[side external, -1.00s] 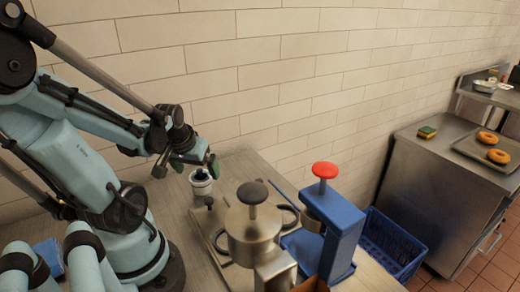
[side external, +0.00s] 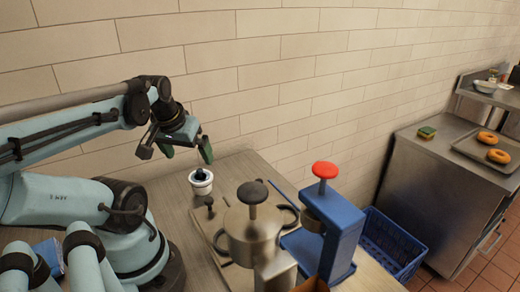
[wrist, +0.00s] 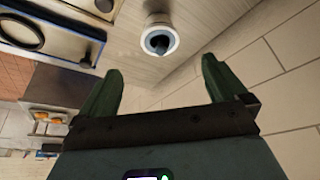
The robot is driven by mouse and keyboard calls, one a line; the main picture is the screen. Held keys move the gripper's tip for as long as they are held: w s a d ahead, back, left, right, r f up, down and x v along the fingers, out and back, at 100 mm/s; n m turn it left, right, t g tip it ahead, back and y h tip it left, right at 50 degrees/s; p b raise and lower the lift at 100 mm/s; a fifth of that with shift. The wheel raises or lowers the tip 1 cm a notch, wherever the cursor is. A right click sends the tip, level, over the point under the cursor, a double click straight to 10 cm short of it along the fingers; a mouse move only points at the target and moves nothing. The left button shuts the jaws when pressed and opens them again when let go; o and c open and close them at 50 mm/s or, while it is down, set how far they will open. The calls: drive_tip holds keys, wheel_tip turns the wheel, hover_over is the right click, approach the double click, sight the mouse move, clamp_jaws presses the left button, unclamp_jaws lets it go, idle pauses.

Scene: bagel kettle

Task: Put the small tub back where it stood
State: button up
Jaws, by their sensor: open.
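The small tub (side external: 201,181) is white with a dark knob or content on top. It stands upright on the table near the tiled wall, behind the metal kettle. It also shows in the wrist view (wrist: 158,37), beyond the fingertips and roughly between them. My gripper (side external: 178,150) is above the tub and a little to its left, apart from it. Its green fingers are spread wide and empty, as the wrist view (wrist: 155,75) also shows.
A metal kettle (side external: 246,222) with a black knob and a blue press (side external: 333,230) with a red knob stand on the table to the right. A blue crate (side external: 395,240) is beyond. A tray (side external: 470,152) with bagels and a sponge (side external: 427,132) lie on the far steel counter.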

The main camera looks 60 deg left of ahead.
drive_tip(key=w+d+m+t+h, duration=0.1)
drive_tip(key=w+d+m, duration=0.3)
drive_tip(key=d, duration=0.5)
drive_tip(key=w+d+r+m+t+h, duration=0.1)
drive_tip(key=w+d+m+t+h, duration=0.1)
drive_tip(key=w+d+m, duration=0.3)
drive_tip(key=w+d+t, duration=0.1)
drive_tip(key=w+d, duration=0.2)
drive_tip(key=shift+d+r, duration=0.2)
drive_tip(key=shift+d, duration=0.15)
drive_tip(key=shift+w, duration=0.1)
